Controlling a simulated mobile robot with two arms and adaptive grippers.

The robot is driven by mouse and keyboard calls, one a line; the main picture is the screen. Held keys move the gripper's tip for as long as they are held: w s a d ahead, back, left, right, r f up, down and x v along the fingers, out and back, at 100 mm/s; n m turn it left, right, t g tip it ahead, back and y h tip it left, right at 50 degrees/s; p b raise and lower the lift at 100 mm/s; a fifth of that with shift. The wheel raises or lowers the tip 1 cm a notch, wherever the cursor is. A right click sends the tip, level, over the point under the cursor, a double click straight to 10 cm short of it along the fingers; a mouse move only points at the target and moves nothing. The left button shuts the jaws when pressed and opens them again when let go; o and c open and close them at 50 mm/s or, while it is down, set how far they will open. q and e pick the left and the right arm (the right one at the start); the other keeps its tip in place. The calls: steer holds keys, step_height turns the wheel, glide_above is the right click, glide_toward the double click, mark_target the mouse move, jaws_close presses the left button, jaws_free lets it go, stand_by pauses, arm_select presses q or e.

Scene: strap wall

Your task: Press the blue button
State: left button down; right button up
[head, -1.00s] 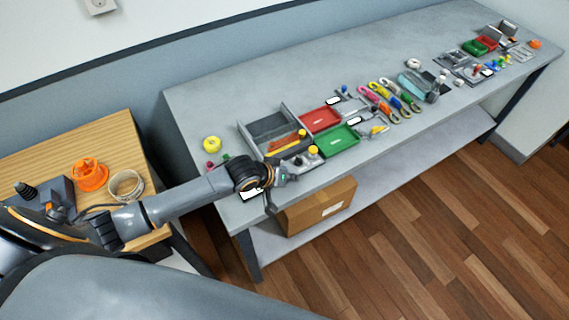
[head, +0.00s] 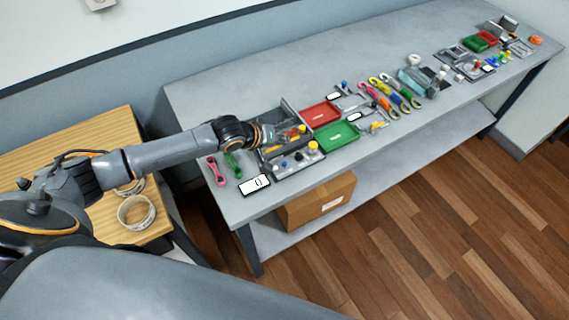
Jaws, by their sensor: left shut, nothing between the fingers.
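My left gripper (head: 290,133) is shut and empty, above the grey tray (head: 290,107) near the left end of the workbench. A small blue knob (head: 344,84) stands farther right, behind the red bin, apart from my gripper. Another small blue spot (head: 488,69) shows at the far right; I cannot tell which is the blue button. My right gripper is not in view.
A red bin (head: 319,113) and a green bin (head: 334,137) lie right of my gripper. A white display (head: 255,185) lies at the bench's front left. Colourful straps (head: 395,92) lie farther right. A cardboard box (head: 316,202) sits on the lower shelf. The bench's back strip is clear.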

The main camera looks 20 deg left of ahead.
arm_select(q)
steer(key=b, duration=0.6)
glide_above(285, 164)
steer(key=f, duration=0.6)
steer(key=shift+s+a+f, duration=0.3)
steer(key=shift+f, duration=0.05)
steer(key=shift+f+b, duration=0.5)
steer(key=shift+f, duration=0.25)
steer(key=shift+f, duration=0.4)
steer(key=shift+f, duration=0.45)
steer(key=shift+r, duration=0.1)
stand_by(0.5)
steer(key=shift+r+p, duration=0.75)
steer(key=shift+p, duration=0.2)
steer(key=shift+r, duration=0.1)
